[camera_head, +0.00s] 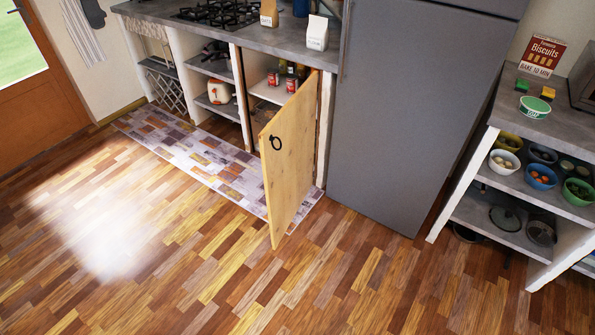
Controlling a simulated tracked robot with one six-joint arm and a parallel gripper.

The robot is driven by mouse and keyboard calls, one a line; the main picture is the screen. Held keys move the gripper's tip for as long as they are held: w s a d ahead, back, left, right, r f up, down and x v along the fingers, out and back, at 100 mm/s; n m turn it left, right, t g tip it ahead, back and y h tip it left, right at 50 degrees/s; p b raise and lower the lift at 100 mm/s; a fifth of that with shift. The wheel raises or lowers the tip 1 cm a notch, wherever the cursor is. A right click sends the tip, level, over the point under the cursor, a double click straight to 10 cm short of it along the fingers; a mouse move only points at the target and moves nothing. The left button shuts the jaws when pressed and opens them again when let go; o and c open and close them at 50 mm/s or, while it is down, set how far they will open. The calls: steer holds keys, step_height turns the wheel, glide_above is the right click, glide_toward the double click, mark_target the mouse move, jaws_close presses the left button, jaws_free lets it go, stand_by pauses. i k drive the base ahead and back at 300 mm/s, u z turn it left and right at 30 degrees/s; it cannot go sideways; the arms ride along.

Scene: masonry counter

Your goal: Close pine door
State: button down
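The pine door (291,160) is a pale wooden cabinet door with a dark ring handle (275,143) near its free edge. It stands wide open, swung out from the counter into the room, hinged on its right side beside the fridge. The open cabinet (262,91) behind it shows a white shelf with several jars and tins. The door hides the lower right part of the cabinet inside. My gripper is not in view.
A grey fridge (415,105) stands just right of the door. A patchwork rug (200,163) lies along the counter (265,37). An open shelf unit (505,185) with bowls and pans stands at the right. The wooden floor (165,255) in front is clear.

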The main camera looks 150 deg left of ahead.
mark_target(286, 143)
steer(key=u, duration=4.9)
steer(key=i, duration=0.7)
steer(key=z, duration=0.15)
